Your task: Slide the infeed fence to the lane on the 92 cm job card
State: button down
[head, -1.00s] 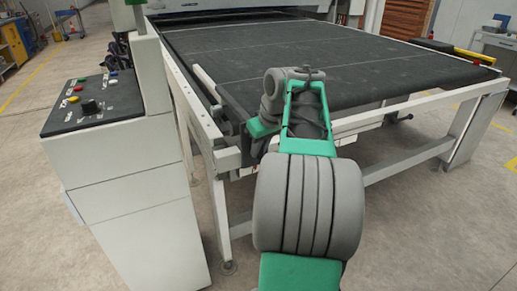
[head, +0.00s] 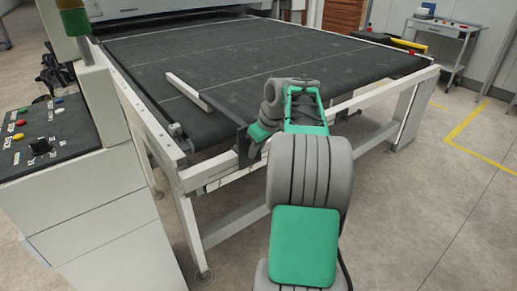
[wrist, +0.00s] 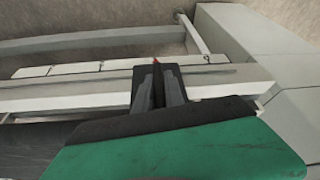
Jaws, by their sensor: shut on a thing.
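The infeed fence is a white bar (head: 188,91) with a dark plate (head: 226,127) at its near end. It lies over the left part of the black belt, apart from the left side rail. My gripper (head: 258,132) is at the near end of the dark plate, by the front rail. In the wrist view, my gripper's fingers (wrist: 158,88) are closed on a dark part of the fence, with a small red tip (wrist: 155,61) beyond them. White strips (wrist: 92,69) line the rail there; no writing on them is readable. I cannot make out a 92 cm job card.
A control panel (head: 40,145) with coloured buttons stands at the left. The machine's front rail (head: 350,105) runs to the right, with the belt (head: 290,60) clear to the right of the fence. A grey trolley (head: 448,45) stands at the back right.

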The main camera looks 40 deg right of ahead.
jog(key=c, duration=1.7)
grip_release()
jog(key=p+v, duration=0.2)
jog(key=v, duration=0.5)
jog(key=shift+s+r, duration=0.15)
jog(key=shift+r, duration=0.15)
